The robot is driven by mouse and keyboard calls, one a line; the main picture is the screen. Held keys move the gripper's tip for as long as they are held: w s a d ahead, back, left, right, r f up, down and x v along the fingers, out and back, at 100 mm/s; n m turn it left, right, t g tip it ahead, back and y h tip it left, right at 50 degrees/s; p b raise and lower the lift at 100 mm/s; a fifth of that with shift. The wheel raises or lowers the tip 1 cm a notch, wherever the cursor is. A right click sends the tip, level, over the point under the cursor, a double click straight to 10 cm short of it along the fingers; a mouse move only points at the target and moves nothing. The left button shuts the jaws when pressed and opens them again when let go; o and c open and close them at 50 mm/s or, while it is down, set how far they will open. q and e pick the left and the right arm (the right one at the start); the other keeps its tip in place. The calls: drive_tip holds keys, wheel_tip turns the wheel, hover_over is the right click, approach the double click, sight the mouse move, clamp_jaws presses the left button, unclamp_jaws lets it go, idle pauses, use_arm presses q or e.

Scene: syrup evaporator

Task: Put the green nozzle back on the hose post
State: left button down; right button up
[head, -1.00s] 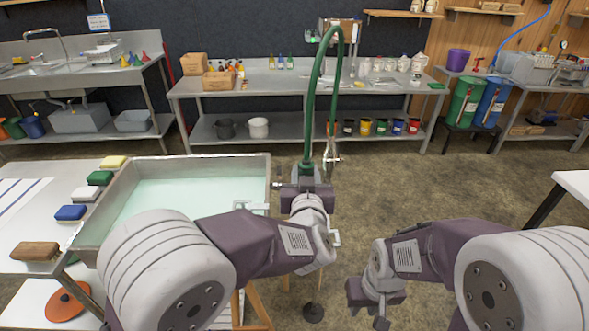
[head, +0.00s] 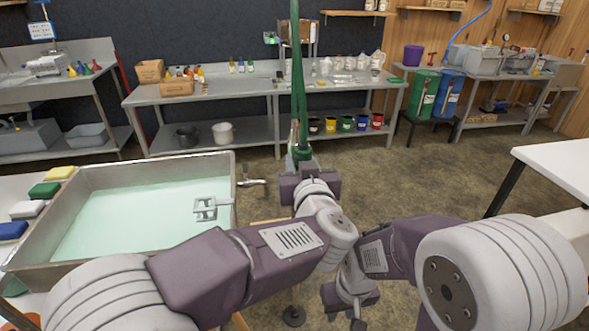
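My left gripper (head: 306,172) is at the picture's middle, past the tub's right side. The green nozzle (head: 302,150) stands up from it, and its green hose (head: 300,85) rises out of the top of the picture. The fingers are hidden behind the wrist, but the nozzle sits in their place and appears gripped. A thin post shows low behind my arm, with a round dark foot (head: 293,316) on the floor. Pale metal beside the nozzle may be the post's top; contact cannot be told. My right gripper (head: 350,302) points down at lower middle; its finger opening is unclear.
A steel tub (head: 165,160) of pale liquid is at left, with a metal spout (head: 252,182) on its right side. Colored blocks lie left of it. A long steel bench (head: 240,92) stands behind. A white table (head: 560,165) is at right. The floor between is free.

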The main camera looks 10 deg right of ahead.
use_arm(q)
drive_tip(key=shift+r, duration=0.1)
drive_tip(key=shift+f+b, duration=2.45)
drive_tip(key=shift+f, duration=0.05)
drive_tip(key=shift+f, duration=0.1)
drive_tip(key=shift+f+b, duration=0.6)
drive_tip(key=shift+b, duration=0.1)
drive_tip(key=shift+f, duration=0.1)
drive_tip(key=shift+f+b, duration=0.4)
drive_tip(key=shift+b, duration=0.15)
drive_tip(key=shift+f, duration=0.15)
drive_tip(key=shift+f+b, duration=0.35)
drive_tip(key=shift+b, duration=0.1)
